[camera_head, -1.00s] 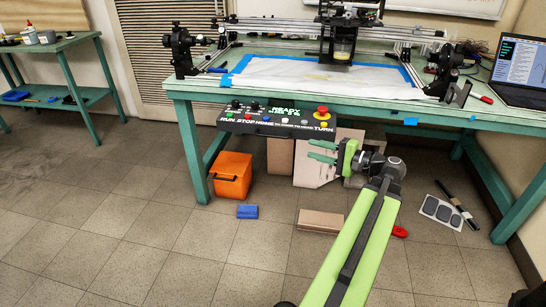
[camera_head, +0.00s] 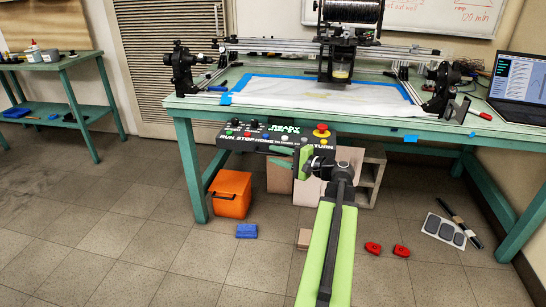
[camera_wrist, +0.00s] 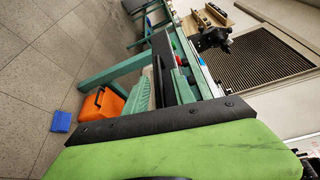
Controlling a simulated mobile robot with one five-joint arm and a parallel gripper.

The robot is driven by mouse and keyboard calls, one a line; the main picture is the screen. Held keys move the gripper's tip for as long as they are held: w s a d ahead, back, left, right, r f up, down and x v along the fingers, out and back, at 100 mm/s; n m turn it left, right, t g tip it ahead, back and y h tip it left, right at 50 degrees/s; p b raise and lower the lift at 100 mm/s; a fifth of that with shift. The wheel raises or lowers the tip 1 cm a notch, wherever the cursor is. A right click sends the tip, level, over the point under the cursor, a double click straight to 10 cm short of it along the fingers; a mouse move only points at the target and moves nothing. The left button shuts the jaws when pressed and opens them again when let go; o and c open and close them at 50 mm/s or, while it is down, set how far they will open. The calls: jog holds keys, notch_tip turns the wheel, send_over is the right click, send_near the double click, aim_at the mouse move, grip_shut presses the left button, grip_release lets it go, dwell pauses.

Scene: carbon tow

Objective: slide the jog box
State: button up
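The jog box (camera_head: 250,137) is a dark panel with knobs, coloured buttons, white lettering and a lit READY display. It hangs at the front edge of the green table (camera_head: 390,126), left of the middle. In the wrist view the jog box (camera_wrist: 161,55) shows as a dark bar between the finger lines, with a red button beside it. My gripper (camera_head: 284,156) is at the box's right part, one green finger below its lower edge; the other is mostly hidden. In the wrist view my gripper (camera_wrist: 164,85) has its green fingers apart. I cannot tell whether they touch the box.
An orange bin (camera_head: 229,194) and a blue block (camera_head: 247,231) are on the floor below. Cartons (camera_head: 281,176) stand under the table behind my arm. Red items (camera_head: 373,248) lie on the floor at right. A laptop (camera_head: 519,84) sits on the table. Floor at left is clear.

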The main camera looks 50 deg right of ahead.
jog(key=shift+w+a, duration=0.1)
jog(key=shift+w, duration=0.5)
jog(key=shift+c, duration=0.3)
grip_shut()
jog(key=shift+f, duration=0.1)
dwell(0.5)
